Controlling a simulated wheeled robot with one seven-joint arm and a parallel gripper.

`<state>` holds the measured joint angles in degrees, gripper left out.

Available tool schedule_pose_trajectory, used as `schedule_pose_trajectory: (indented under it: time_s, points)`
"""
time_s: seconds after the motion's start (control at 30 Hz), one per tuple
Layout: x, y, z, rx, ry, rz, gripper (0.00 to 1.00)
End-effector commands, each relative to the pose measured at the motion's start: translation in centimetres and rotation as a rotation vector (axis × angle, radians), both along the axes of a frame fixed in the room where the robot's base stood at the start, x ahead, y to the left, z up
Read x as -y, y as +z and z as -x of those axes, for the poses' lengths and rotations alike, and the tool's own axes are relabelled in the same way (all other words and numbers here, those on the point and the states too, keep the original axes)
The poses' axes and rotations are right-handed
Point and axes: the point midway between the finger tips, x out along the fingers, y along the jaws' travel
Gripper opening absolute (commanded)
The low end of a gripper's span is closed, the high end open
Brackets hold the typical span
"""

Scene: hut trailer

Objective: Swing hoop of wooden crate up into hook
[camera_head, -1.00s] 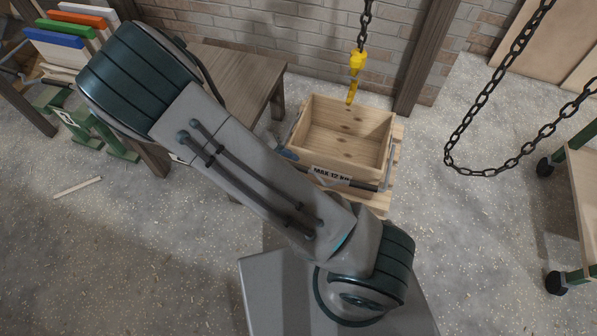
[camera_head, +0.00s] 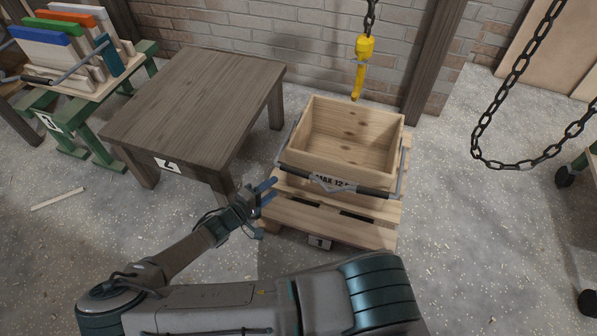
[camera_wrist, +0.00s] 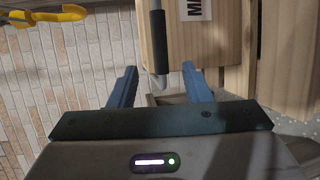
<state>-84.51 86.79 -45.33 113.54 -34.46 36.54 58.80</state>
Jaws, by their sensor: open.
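The open wooden crate (camera_head: 347,138) sits upright on a pallet and has a "MAX 12" label on its front. Its metal hoop (camera_head: 399,170) is swung down, with its bar across the crate's front; in the wrist view its black grip (camera_wrist: 160,45) lies ahead. The yellow hook (camera_head: 359,75) hangs on a chain above the crate's back edge and also shows at the wrist view's upper left (camera_wrist: 45,16). My gripper (camera_head: 270,190) is open, left of and in front of the crate. In the wrist view the bar's end appears between my fingers (camera_wrist: 159,72), which are not closed on it.
The pallet (camera_head: 350,224) is under the crate. A dark wooden table (camera_head: 200,95) stands left of it, close to my arm. A loose chain (camera_head: 505,80) hangs at the right. A brick wall and wooden post (camera_head: 432,65) stand behind.

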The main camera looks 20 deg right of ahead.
Motion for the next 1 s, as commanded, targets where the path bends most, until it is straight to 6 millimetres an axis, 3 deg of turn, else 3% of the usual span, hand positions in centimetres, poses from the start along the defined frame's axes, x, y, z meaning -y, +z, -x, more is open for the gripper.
schedule_pose_trajectory:
  time_s: [0.6, 1.0]
  points:
    - [9.5, -2.3, -6.1, -0.001, -0.006, 0.001, 0.44]
    - [11.0, -2.4, -7.1, -0.001, -0.003, -0.003, 0.44]
